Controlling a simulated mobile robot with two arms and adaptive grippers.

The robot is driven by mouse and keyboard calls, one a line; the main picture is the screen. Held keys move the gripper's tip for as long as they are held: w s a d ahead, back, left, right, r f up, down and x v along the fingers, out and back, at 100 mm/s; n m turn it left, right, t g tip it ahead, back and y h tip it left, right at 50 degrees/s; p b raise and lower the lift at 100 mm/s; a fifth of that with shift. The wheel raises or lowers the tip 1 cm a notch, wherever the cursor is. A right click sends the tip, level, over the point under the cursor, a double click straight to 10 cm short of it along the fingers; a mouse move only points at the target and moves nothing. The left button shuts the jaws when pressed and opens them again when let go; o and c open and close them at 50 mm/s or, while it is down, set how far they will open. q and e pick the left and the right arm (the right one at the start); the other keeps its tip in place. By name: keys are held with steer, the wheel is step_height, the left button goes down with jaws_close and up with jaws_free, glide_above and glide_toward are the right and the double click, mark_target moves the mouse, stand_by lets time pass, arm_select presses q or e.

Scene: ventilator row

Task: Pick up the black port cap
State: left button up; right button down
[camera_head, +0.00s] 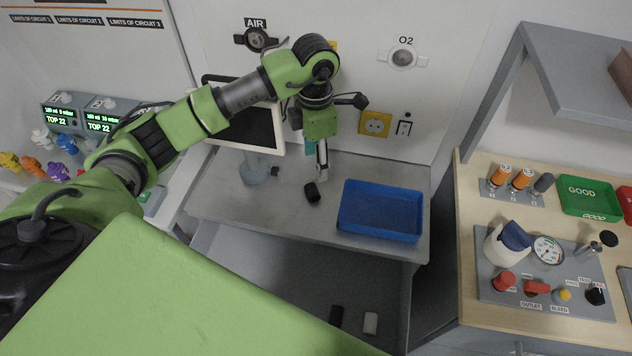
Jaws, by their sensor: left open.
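A small black cylindrical piece, which looks like the black port cap (312,192), lies on the grey table (265,205), left of the blue tray. My left gripper (321,174) points down just above and slightly right of it. The gripper is open, with nothing visibly held. It is small in the view, so I cannot tell whether a fingertip touches the cap. My right gripper is not in view.
A blue tray (380,236) stands right of the cap. A monitor (240,130) stands at the table's back left. A right-hand bench (470,225) carries several fittings and a green GOOD tray (590,197). Black (336,316) and white (371,323) pieces lie lower down.

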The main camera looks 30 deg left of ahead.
arm_select(q)
steer(key=p, duration=0.1)
glide_above(311, 189)
steer(key=f, duration=0.5)
steer(key=shift+w+d+f, duration=0.15)
steer(key=shift+d+f, duration=0.15)
steer(key=shift+d, duration=0.1)
steer(key=shift+w+f, duration=0.1)
steer(key=shift+f, duration=0.15)
steer(key=shift+a+f+p, duration=0.1)
steer(key=shift+f+p, duration=0.2)
steer(key=shift+p, duration=0.15)
steer(key=f, duration=0.1)
steer(key=f+p, duration=0.2)
steer(key=shift+s+a+f, duration=0.2)
steer(key=shift+s+a, duration=0.1)
steer(key=shift+s, duration=0.05)
steer(key=shift+f, duration=0.4)
steer(key=shift+w+f, duration=0.1)
steer(key=shift+f, duration=0.15)
steer(key=c, duration=1)
steer(key=shift+r, duration=0.1)
